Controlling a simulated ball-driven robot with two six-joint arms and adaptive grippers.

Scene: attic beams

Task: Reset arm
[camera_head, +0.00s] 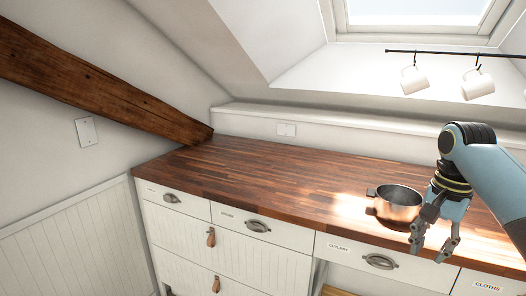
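My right gripper (433,245) hangs at the right with its fingers pointing down and spread apart. Nothing shows between them. Its blue arm comes in from the right edge. A metal pot (398,203) stands upright on the wooden countertop (270,180), just left of the gripper. The gripper's near finger overlaps the pot's right side in the picture; I cannot tell if they touch. My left gripper is not in view.
White mugs (414,80) hang from a dark rail (455,53) at the upper right. Drawers with metal handles (258,226) line the counter front. A wooden beam (95,88) slopes down at the left. The counter's left and middle are clear.

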